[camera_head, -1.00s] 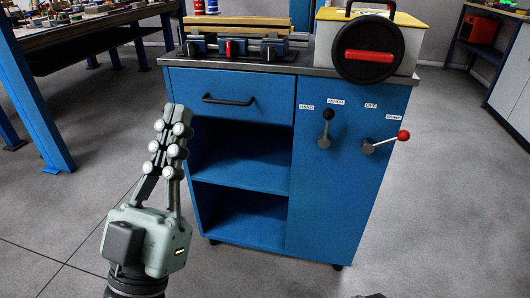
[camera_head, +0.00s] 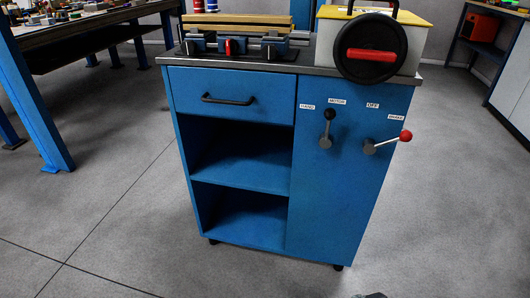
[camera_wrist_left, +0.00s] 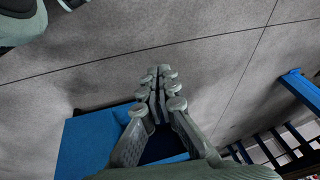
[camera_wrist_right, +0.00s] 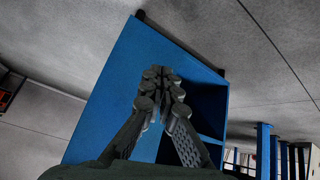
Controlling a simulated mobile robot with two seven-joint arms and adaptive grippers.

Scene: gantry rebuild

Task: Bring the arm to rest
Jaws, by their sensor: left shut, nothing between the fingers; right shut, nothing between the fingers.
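My left gripper (camera_wrist_left: 158,92) is shut and empty in the left wrist view, over grey floor beside the blue cabinet. It is out of the head view. My right gripper (camera_wrist_right: 160,82) is shut and empty in the right wrist view, with the blue cabinet behind it. Only a small dark piece at the bottom edge of the head view may be part of my right arm. The blue cabinet (camera_head: 250,172) stands upright in front of me, apart from both grippers as far as I can tell.
The cabinet bears a drawer handle (camera_head: 228,99), a black-knobbed lever (camera_head: 328,128), a red-knobbed lever (camera_head: 388,143) and a black wheel (camera_head: 370,48). A blue-legged bench (camera_head: 38,110) stands at left. The floor (camera_head: 110,200) around the cabinet is clear.

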